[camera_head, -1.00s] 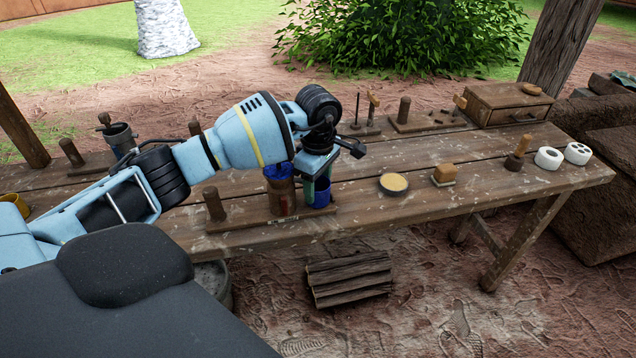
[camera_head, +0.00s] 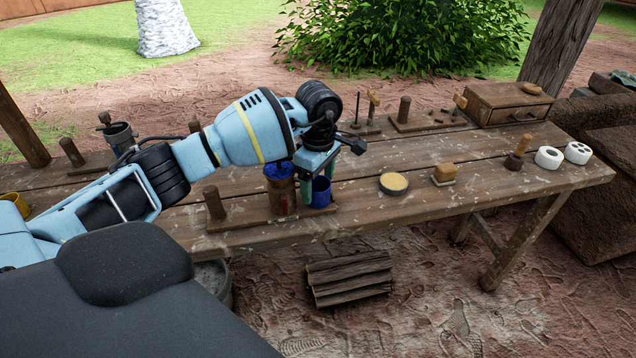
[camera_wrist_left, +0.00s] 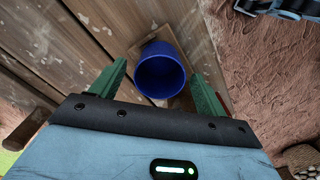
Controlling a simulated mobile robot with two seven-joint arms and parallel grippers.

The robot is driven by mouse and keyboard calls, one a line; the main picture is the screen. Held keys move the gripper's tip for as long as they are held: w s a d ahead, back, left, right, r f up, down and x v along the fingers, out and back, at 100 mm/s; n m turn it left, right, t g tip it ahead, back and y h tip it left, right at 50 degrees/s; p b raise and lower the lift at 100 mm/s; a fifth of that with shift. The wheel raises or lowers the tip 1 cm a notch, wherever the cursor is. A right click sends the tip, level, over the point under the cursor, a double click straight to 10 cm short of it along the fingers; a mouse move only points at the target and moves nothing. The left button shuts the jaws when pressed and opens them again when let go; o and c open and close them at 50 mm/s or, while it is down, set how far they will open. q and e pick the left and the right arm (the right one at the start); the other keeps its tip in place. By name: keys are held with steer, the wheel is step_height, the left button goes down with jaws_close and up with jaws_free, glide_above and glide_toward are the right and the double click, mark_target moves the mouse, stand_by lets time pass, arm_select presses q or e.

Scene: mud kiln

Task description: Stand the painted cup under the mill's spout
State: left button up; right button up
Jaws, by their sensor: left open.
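The blue cup (camera_head: 321,193) stands upright on a low wooden board near the bench's front edge. In the left wrist view the cup (camera_wrist_left: 160,75) shows its open mouth between my two green fingers. My left gripper (camera_head: 318,185) is open, reaching down around the cup, with a gap on both sides. A brown cylinder with a blue top (camera_head: 281,190) stands just left of the cup on the same board. I cannot tell which is the mill, and no spout shows clearly.
An upright wooden peg (camera_head: 214,204) stands on the board's left. A drawer box (camera_head: 508,104) is at the back right. Mid-bench has free room.

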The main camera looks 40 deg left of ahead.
mark_target(318, 184)
arm_select(q)
step_height(318, 184, up, 11)
steer(key=shift+r, duration=0.15)
stand_by(0.5)
